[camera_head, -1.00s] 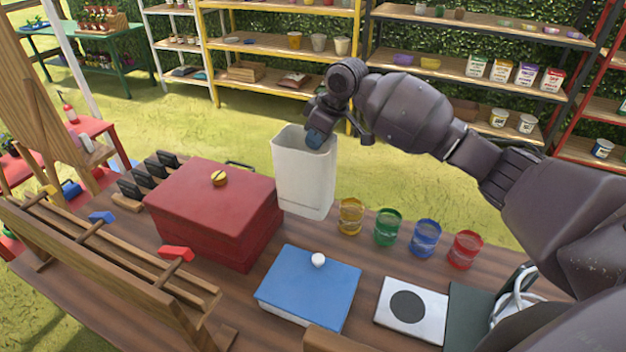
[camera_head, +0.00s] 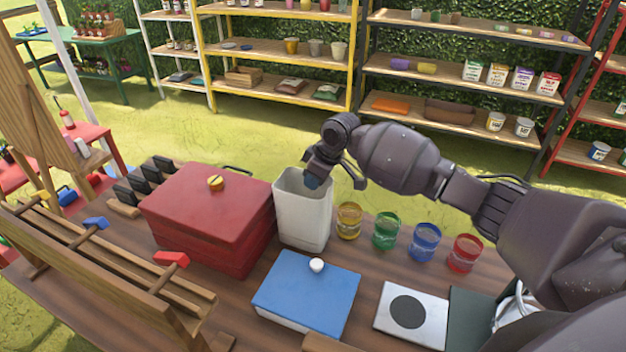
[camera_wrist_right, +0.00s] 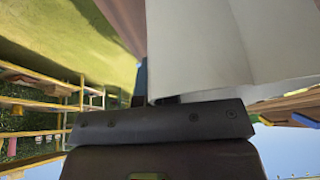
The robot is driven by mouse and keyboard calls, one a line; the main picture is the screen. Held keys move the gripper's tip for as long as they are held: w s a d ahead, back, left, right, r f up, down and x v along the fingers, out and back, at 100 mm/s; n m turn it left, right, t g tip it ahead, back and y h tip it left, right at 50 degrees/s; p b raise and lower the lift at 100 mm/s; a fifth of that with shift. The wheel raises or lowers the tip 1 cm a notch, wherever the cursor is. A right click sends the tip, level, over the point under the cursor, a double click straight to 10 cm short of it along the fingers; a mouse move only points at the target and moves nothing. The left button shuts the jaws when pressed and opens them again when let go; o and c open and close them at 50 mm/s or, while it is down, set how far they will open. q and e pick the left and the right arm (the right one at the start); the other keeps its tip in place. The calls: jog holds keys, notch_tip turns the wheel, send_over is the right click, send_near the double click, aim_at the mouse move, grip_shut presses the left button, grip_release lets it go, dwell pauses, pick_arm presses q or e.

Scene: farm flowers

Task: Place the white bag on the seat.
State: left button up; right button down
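The white bag (camera_head: 303,215) is an upright, open-topped white container between the red box and the yellow cup. My right gripper (camera_head: 312,182) is at its rim and appears shut on the rim wall. The gripper's fingers hide part of the opening. In the right wrist view the bag's pale wall (camera_wrist_right: 225,45) fills the upper right, right against the gripper (camera_wrist_right: 155,99). I cannot tell whether the bag's bottom touches the table. No seat can be clearly made out. My left gripper is not in view.
The wooden table (camera_head: 235,300) carries a red box (camera_head: 208,210), a blue box (camera_head: 305,292), yellow (camera_head: 348,222), green (camera_head: 385,230), blue (camera_head: 424,242) and red cups (camera_head: 464,253), and a wooden rack (camera_head: 130,270). Shelves stand behind, across open grass (camera_head: 150,125).

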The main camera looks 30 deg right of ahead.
jog(key=c, duration=1.4)
grip_release()
jog(key=shift+o, duration=0.2)
